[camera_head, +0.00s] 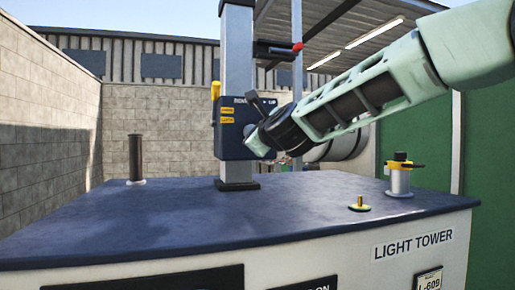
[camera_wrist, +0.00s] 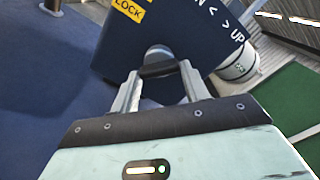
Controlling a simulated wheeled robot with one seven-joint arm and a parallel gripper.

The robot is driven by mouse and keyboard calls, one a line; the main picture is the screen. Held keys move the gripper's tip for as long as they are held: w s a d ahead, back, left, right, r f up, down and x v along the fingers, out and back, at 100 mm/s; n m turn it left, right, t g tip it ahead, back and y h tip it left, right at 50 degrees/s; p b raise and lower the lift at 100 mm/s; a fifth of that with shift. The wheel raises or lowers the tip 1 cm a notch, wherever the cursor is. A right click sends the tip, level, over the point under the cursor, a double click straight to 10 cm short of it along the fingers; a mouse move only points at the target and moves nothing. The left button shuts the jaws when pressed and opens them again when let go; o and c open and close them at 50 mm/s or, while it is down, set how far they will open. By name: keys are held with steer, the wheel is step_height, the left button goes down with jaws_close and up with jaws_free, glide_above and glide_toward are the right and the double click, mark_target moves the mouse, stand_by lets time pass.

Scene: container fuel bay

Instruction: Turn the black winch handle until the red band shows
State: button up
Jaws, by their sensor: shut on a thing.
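The blue winch box (camera_head: 229,145) with yellow labels is fixed to the grey mast (camera_head: 238,60). In the wrist view the box face (camera_wrist: 185,35) fills the top and shows "LOCK" and "UP" lettering. My gripper (camera_head: 262,143) is at the right side of the box face. In the wrist view its two fingers (camera_wrist: 160,78) are shut on the black winch handle (camera_wrist: 160,69), which lies across between the fingertips. A round grey part shows just behind the handle. My wrist hides much of the handle in the head view. I see no red band on the mast.
A yellow lever (camera_head: 215,90) stands at the box's left. The blue deck (camera_head: 150,220) carries a dark post (camera_head: 136,158), a brass knob (camera_head: 359,204) and a yellow-topped fitting (camera_head: 400,178).

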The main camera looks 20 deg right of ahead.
steer(key=shift+f+m+b, duration=0.15)
steer(key=shift+m+b, duration=0.8)
steer(key=shift+m, duration=0.15)
steer(key=o, duration=1)
